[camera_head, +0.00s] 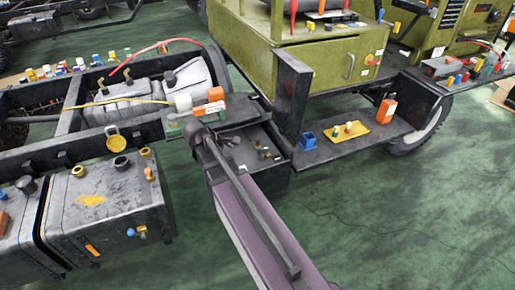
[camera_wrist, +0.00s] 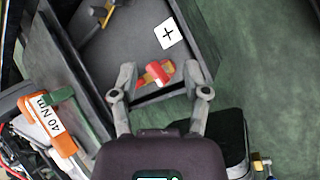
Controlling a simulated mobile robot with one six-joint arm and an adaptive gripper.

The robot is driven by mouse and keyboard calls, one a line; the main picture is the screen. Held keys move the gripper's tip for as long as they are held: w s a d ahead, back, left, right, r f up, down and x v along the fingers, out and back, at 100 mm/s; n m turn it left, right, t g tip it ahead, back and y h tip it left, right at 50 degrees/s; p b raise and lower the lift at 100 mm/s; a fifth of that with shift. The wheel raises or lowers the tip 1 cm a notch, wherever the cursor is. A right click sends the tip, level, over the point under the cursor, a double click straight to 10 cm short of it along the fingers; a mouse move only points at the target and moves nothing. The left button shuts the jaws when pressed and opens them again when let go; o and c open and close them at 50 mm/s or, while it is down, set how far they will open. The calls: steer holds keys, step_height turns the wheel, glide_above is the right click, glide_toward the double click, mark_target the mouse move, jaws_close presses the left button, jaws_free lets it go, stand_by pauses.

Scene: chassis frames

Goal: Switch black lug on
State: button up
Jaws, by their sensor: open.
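In the wrist view my gripper (camera_wrist: 160,76) is open, its two grey fingers apart. A red piece with an orange-brass part (camera_wrist: 157,71) shows between the fingertips, at the near edge of a dark open box (camera_wrist: 120,50). I cannot tell whether the fingers touch it. In the head view the dark box (camera_head: 258,146) is below the chassis, partly hidden by my arm.
An orange tool marked 40 Nm (camera_wrist: 52,128) is left of my gripper. A tank (camera_head: 105,210) is at left. Green floor is free at lower right.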

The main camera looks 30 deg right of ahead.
mark_target(256, 139)
steer(key=w+d+f+n+t+h+b, duration=0.1)
steer(key=w+d+f+n+h+b, duration=0.5)
steer(key=w+n+b, duration=0.4)
steer(key=shift+w+d+f+b, duration=0.15)
steer(key=shift+d+b, duration=0.3)
steer(key=shift+b, duration=1.1)
steer(key=b+x, duration=0.4)
steer(key=x, duration=0.8)
steer(key=shift+d+b, duration=0.1)
steer(key=shift+b, duration=0.3)
steer(key=shift+x, duration=0.8)
